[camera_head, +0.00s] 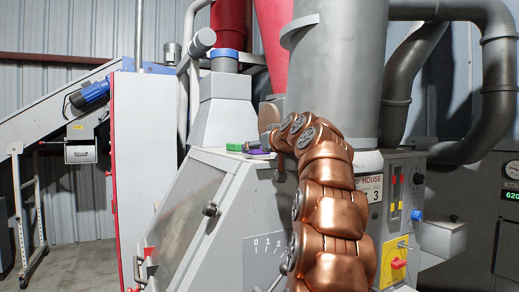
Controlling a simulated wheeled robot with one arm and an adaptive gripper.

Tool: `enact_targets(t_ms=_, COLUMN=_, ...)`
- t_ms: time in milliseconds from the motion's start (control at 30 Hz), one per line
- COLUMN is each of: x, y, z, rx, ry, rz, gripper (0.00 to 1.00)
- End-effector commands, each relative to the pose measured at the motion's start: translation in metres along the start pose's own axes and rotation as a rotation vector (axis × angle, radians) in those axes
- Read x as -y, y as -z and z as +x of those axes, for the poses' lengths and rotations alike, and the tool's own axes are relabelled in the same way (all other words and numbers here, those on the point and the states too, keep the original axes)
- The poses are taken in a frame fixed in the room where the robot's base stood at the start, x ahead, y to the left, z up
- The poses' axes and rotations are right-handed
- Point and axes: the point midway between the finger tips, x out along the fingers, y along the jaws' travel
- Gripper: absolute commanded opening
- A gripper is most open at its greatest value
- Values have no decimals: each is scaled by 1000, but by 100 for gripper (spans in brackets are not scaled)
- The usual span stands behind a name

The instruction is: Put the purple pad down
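The purple pad (259,153) is a small flat patch at the top edge of the grey sloped machine housing (228,205), right of a green block (235,147). My copper arm rises from the bottom right and bends over toward the pad. My gripper (276,158) is at the arm's far end, close by the pad's right side. It is small in view and largely hidden by my arm links. I cannot tell whether its fingers are open or shut, or whether the pad rests on the housing or is held.
A small blue item (252,145) sits behind the pad and green block. A large grey cylinder (341,75) stands close behind my arm. A control panel with a red knob (398,264) is at right. Open floor (80,266) shows at lower left.

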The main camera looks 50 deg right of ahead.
Motion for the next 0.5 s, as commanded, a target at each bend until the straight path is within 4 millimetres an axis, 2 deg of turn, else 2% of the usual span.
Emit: enact_targets(t_ms=500, x=0, y=-2, z=-86, rx=-3, ry=0, rz=1, gripper=89)
